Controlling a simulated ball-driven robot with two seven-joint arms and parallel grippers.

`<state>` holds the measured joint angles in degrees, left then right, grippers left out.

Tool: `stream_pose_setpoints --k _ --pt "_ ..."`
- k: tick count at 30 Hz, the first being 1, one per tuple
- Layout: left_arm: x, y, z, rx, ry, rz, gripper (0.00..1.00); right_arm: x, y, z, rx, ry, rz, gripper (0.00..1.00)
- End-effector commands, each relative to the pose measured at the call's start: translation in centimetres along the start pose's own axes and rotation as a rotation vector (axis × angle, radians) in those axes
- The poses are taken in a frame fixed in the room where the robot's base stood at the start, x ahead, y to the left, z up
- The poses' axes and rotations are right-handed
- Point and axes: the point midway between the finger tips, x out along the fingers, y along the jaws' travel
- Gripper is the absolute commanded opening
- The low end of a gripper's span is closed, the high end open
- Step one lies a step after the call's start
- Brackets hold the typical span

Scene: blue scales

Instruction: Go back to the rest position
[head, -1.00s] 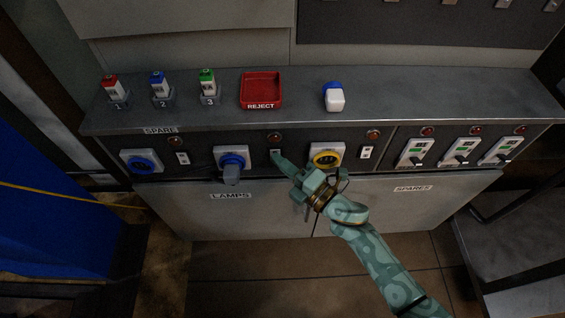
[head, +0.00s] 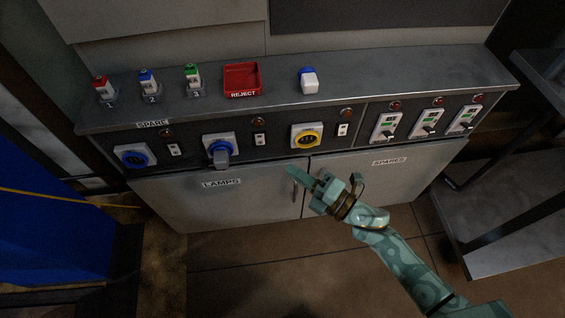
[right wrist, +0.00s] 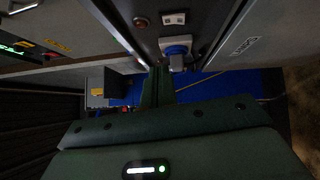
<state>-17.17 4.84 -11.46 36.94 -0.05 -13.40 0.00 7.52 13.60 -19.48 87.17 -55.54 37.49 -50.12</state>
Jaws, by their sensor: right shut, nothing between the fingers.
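My right gripper (head: 292,174) is shut and empty in the head view. It hangs in front of the cabinet doors, below the row of sockets, apart from the panel. In the right wrist view its closed fingers (right wrist: 158,85) point toward the blue socket with a grey plug (right wrist: 176,50). That blue socket (head: 218,147) also shows in the head view, above the LAMPS label. My left gripper is not in view.
The steel counter (head: 400,85) holds numbered red, blue and green pieces, a red REJECT tray (head: 256,79) and a blue-and-white piece (head: 309,82). A yellow socket (head: 306,137) and several switches line the panel. A dark bench (head: 500,200) stands right; open floor lies below.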

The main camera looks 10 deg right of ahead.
Motion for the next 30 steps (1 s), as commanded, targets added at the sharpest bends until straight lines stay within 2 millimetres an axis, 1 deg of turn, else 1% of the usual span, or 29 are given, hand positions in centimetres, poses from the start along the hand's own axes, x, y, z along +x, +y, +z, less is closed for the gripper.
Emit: stream_pose_setpoints --k 3,6,23,26,27,28,29,30 --pt "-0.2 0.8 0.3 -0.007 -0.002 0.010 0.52 -1.1 0.3 0.0 -0.001 0.000 0.001 0.00" --pt "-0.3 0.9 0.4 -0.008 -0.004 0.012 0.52 -1.6 0.3 0.0 -0.001 0.000 0.001 0.00" --pt "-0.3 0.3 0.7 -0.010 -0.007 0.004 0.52 -1.6 0.3 0.0 0.002 0.000 0.001 0.00" --pt "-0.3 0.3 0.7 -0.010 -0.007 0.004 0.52 -1.6 0.0 0.3 0.050 -0.015 -0.013 0.00" --pt "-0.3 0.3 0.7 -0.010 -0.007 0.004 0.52 -1.7 -0.7 0.9 0.112 -0.051 -0.037 0.00" --pt "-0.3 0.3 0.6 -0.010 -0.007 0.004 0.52 -2.2 -2.0 1.6 0.179 -0.095 -0.070 0.00" --pt "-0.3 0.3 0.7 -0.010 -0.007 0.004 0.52 -2.8 -3.5 2.4 0.248 -0.142 -0.105 0.00" --pt "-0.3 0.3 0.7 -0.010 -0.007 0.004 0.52 -3.8 -5.9 3.3 0.349 -0.216 -0.157 0.00"
